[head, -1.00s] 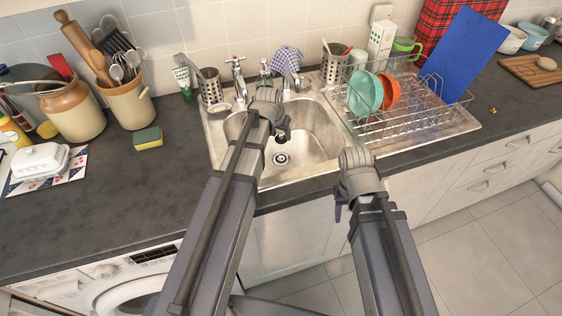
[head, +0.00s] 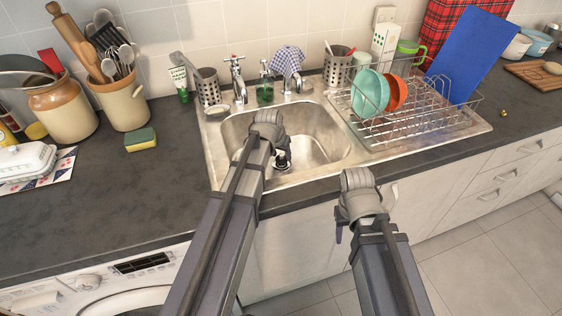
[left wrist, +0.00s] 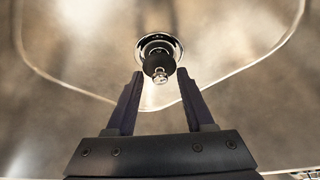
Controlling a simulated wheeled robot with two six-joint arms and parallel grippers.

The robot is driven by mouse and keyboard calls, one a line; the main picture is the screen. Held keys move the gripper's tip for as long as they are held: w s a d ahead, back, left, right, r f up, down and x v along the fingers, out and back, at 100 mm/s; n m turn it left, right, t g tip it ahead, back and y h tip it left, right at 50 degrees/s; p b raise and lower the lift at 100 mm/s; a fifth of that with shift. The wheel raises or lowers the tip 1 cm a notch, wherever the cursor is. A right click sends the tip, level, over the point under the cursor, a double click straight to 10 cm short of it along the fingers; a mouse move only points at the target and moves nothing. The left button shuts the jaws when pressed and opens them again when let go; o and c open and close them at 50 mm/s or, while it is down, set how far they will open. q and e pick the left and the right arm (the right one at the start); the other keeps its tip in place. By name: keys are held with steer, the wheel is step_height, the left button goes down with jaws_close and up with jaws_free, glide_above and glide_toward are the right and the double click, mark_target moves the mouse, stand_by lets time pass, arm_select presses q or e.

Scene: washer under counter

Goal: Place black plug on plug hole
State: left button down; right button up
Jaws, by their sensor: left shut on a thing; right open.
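The black plug (head: 283,157) is low in the sink basin, right over the plug hole (head: 283,168). In the left wrist view the black plug (left wrist: 156,64), with a metal knob on top, stands in front of the shiny rim of the plug hole (left wrist: 168,41). The plug hides most of the hole, and I cannot tell whether it touches it. My left gripper (left wrist: 160,75) is shut on the plug, which sits between its fingertips. My left gripper in the head view (head: 280,148) reaches into the basin. My right gripper (head: 364,212) is open and empty in front of the counter edge.
The steel sink (head: 325,150) has taps (head: 238,80) behind it. A wire dish rack (head: 415,125) with plates stands on the drainer to the right. A sponge (head: 141,139) and pots are on the left counter. A washing machine (head: 90,285) is below.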

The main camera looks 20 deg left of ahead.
arm_select(q)
steer(key=shift+f+b, duration=0.4)
steer(key=shift+f, duration=0.5)
arm_select(e)
steer(key=shift+f, duration=0.95)
arm_select(q)
steer(key=shift+f, duration=0.15)
steer(key=shift+c, duration=1.4)
jaws_free()
arm_select(e)
steer(key=shift+f, duration=0.1)
arm_select(q)
steer(key=p+v, duration=1.1)
steer(key=v, duration=0.1)
arm_select(e)
step_height(320, 180, up, 11)
steer(key=shift+r, duration=0.2)
